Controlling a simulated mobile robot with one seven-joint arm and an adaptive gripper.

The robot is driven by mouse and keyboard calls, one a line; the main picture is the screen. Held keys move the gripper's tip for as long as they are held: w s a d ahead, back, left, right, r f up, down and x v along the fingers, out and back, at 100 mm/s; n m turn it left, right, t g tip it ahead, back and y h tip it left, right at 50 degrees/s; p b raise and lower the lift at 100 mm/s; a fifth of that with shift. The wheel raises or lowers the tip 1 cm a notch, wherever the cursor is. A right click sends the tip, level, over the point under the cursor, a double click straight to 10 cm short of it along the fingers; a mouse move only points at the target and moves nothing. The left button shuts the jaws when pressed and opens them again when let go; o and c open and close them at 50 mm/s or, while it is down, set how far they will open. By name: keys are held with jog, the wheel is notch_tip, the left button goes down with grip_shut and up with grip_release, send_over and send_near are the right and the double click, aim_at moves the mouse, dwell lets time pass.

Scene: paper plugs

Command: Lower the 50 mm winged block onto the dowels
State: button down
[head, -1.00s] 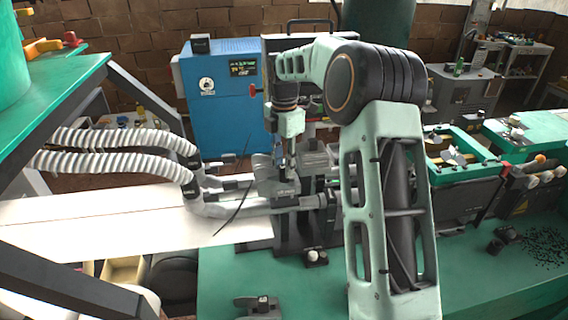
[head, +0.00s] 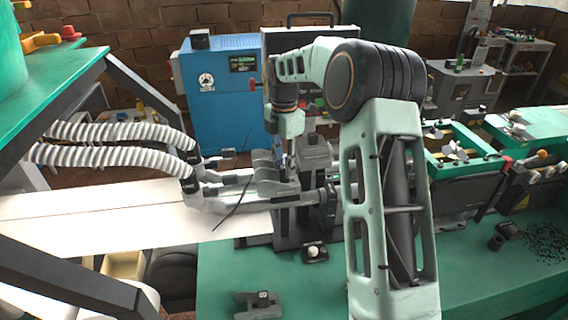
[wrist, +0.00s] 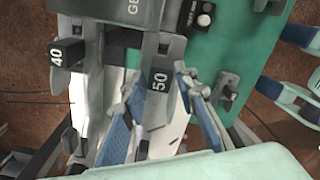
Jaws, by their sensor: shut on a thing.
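The 50 mm winged block, dark grey with a black top marked "50" (wrist: 158,80), shows in the wrist view beyond my fingertips. My gripper (wrist: 162,98) is shut on it, with a blue-padded finger on either side. In the head view my gripper (head: 289,155) hangs over the grey fixture (head: 288,236), partly hidden by its own wrist. The block's lower side is hidden, so I cannot tell whether it touches the fixture. I cannot make out the dowels.
A black block marked "40" (wrist: 60,54) is at the wrist view's left. Another grey piece (head: 258,305) lies on the green bench (head: 225,275). A white ball knob (head: 313,250) sits at the fixture's front. Ribbed hoses (head: 115,145) run in from the left; my forearm crosses the right.

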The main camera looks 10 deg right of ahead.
jog(key=shift+f+b, duration=0.3)
jog(key=shift+f, duration=0.45)
jog(key=c, duration=1.5)
grip_release()
jog(key=shift+o, duration=0.2)
jog(key=shift+r+p, duration=1.8)
jog(key=shift+r, duration=0.95)
jog(key=shift+r, duration=0.1)
